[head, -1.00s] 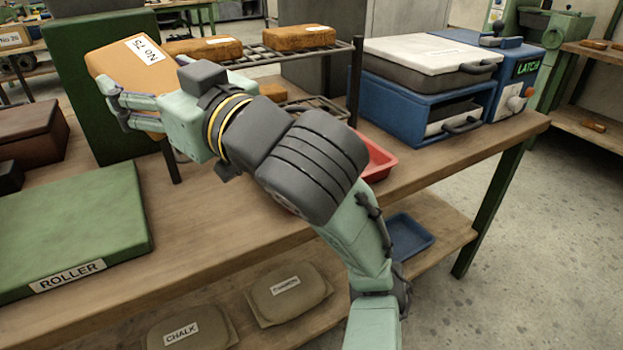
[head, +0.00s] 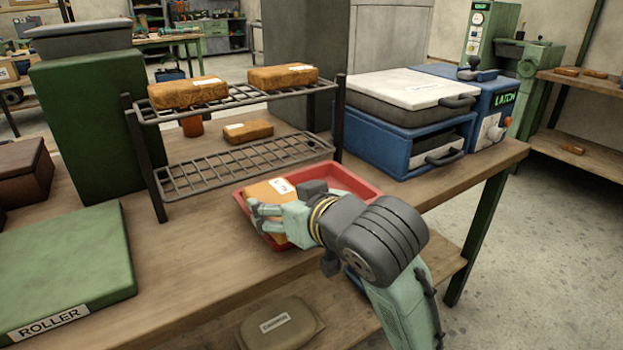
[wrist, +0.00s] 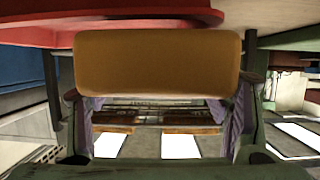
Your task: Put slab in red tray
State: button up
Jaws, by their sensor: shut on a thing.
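The orange-brown slab (head: 262,191) with a white label is in my gripper (head: 262,215), at the left part of the red tray (head: 353,178) in the head view. The red tray lies on the wooden bench in front of the wire rack. My gripper is shut on the slab, which fills the space between the fingers in the wrist view (wrist: 158,62). In the wrist view a red edge (wrist: 25,34) shows beside the slab. I cannot tell whether the slab touches the tray floor. The arm hides part of the tray's front right.
The wire rack (head: 245,165) behind the tray holds brown slabs on its upper shelf, with another slab (head: 248,131) lower down. A blue press (head: 405,142) stands at the right. The green roller slab (head: 65,260) lies at the left. Bench surface between is clear.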

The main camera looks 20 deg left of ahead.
jog(key=w+r+p, duration=0.1)
jog(key=p, duration=0.3)
jog(key=shift+w+d+p, duration=0.15)
jog(key=shift+w+p, duration=0.05)
jog(key=shift+p, duration=0.2)
jog(key=w, duration=0.2)
jog(key=w+f, duration=0.1)
jog(key=w, duration=0.2)
jog(key=w+d, duration=0.1)
jog(key=w, duration=0.1)
jog(key=shift+w+f, duration=0.3)
jog(key=shift+w, duration=0.05)
jog(key=shift+w+d+f, duration=0.1)
jog(key=shift+f, duration=1.7)
jog(key=shift+f+b, duration=0.1)
jog(key=shift+b, duration=0.2)
jog(key=o, duration=1.5)
